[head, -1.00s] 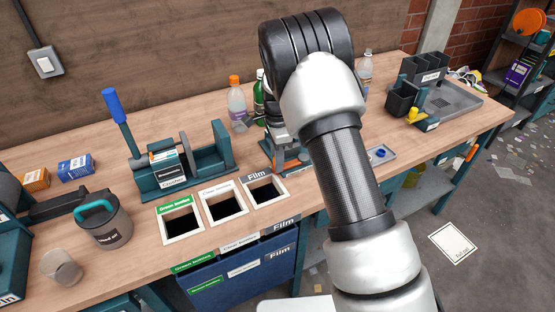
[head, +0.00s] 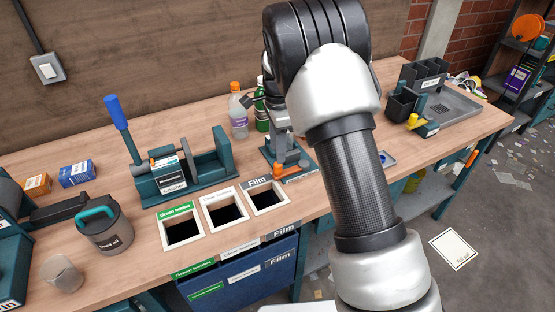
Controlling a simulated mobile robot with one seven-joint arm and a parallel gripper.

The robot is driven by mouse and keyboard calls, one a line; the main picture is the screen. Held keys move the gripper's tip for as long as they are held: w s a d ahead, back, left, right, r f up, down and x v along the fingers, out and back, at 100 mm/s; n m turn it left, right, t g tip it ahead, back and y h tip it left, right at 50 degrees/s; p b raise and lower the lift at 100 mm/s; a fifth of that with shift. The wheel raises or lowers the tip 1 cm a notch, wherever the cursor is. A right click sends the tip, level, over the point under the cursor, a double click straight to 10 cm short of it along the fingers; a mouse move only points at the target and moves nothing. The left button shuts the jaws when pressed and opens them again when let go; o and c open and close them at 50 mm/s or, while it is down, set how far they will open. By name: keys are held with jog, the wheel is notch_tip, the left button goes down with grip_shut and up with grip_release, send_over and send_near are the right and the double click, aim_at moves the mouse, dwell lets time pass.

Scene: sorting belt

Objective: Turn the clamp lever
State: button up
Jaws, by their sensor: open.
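My gripper (head: 284,146) is partly hidden behind my own arm and points down at the middle of the bench. It is open, with nothing visible between its fingers. It is over or beside a small teal fixture (head: 268,158) with an orange-red strip. I cannot tell whether they touch. A clamp lever cannot be made out with certainty. An upright blue-handled lever (head: 116,112) stands on the teal press (head: 180,184) at the left, well away from my gripper. A yellow-knobbed part (head: 411,120) stands on a teal stand at the right.
Three framed bench openings (head: 182,229) lie in front, one labelled Film. A clear bottle with an orange cap (head: 238,118) and a green bottle (head: 261,117) stand behind. A lidded canister (head: 105,232) and a cup (head: 62,273) are at left; a grey tray (head: 452,108) is at right.

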notch_tip(320, 180, up, 10)
jog(key=shift+p, duration=0.35)
jog(key=s+d+r+n+t+y+p, duration=0.1)
jog(key=s+d+r+n+p, duration=0.15)
jog(key=s+r, duration=0.55)
jog(key=s+d+r+n+t+p, duration=0.1)
jog(key=s+d+r+n+p, duration=0.2)
jog(key=s+r, duration=0.45)
jog(key=s+d+r+n+t+p, duration=0.1)
jog(key=s+r+n, duration=0.1)
jog(key=s+n, duration=0.3)
jog(key=s+d+r+n+t+h+p, duration=0.1)
jog(key=s+n, duration=0.4)
jog(key=s, duration=0.6)
jog(key=shift+s+d+r+t+p, duration=0.4)
jog(key=shift+d+r+t+p, duration=0.1)
jog(key=shift+d+r+t, duration=0.2)
